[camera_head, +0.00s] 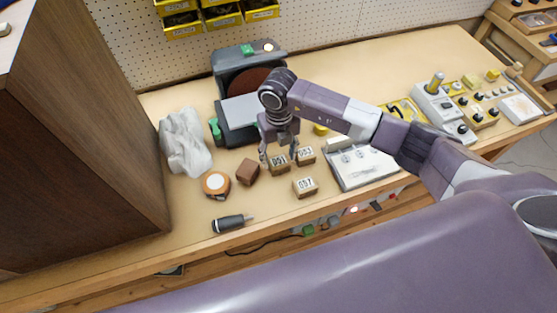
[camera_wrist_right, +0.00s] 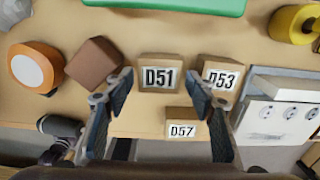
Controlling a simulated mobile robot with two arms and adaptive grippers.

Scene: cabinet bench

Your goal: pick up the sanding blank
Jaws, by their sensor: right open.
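Three light wooden blocks with number labels sit on the bench: D51 (camera_head: 279,165) (camera_wrist_right: 159,73), D53 (camera_head: 306,156) (camera_wrist_right: 221,76) and D57 (camera_head: 305,187) (camera_wrist_right: 182,123). A plain brown block (camera_head: 247,172) (camera_wrist_right: 94,63) lies to their left. I cannot tell from the pictures which block is the sanding blank. My right gripper (camera_head: 279,157) (camera_wrist_right: 160,94) is open and empty, pointing down over block D51. In the right wrist view D51 shows between its fingertips; I see no contact. My left gripper is not in view.
An orange tape measure (camera_head: 215,184) and a dark-handled tool (camera_head: 232,222) lie left. A sander (camera_head: 245,95) stands behind, a white cloth (camera_head: 185,142) by the tall brown cabinet (camera_head: 80,140). A white panel (camera_head: 360,165) is close right of the blocks. The front bench strip is mostly clear.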

